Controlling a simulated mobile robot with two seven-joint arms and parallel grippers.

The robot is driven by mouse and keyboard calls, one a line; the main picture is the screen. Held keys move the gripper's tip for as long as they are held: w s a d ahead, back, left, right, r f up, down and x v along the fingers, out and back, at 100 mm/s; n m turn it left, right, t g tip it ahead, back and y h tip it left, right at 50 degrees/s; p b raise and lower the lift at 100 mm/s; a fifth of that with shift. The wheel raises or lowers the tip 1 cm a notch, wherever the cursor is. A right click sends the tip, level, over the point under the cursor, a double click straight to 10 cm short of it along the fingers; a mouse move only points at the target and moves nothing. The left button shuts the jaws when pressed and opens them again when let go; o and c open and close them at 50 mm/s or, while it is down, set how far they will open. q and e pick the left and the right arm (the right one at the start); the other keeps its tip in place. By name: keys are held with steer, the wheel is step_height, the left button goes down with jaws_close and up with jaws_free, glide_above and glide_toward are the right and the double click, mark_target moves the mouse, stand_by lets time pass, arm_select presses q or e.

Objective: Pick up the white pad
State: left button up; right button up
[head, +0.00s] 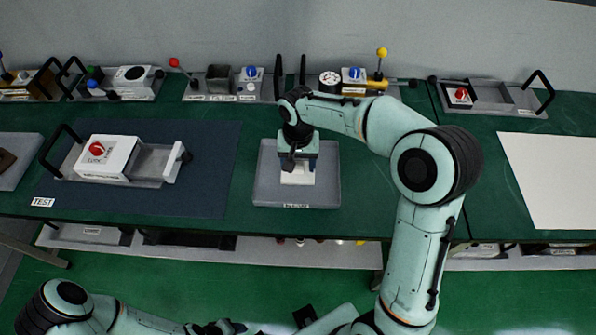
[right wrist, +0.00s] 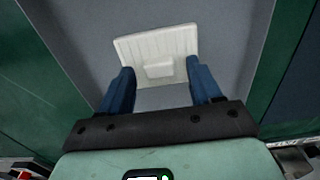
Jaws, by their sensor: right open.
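The white pad (head: 298,175) is a pale block in the grey tray (head: 265,190) on the green bench. In the right wrist view the pad (right wrist: 157,45) has a ribbed surface and a small raised block on its near side. My right gripper (head: 298,158) is over the tray, directly above the pad, and hides part of it. Its blue fingers (right wrist: 158,74) are open, with the pad's near part between and just beyond the tips; contact cannot be told. My left arm shows at the bottom left of the head view; its fingers cannot be made out.
A white box with a red knob (head: 106,157) sits in a grey holder on a dark mat left of the tray. Several devices with knobs and levers (head: 352,78) line the back. A white sheet (head: 550,175) lies at right. Bench around the tray is clear.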

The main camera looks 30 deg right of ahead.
steer(key=c, duration=1.1)
steer(key=shift+r, duration=0.1)
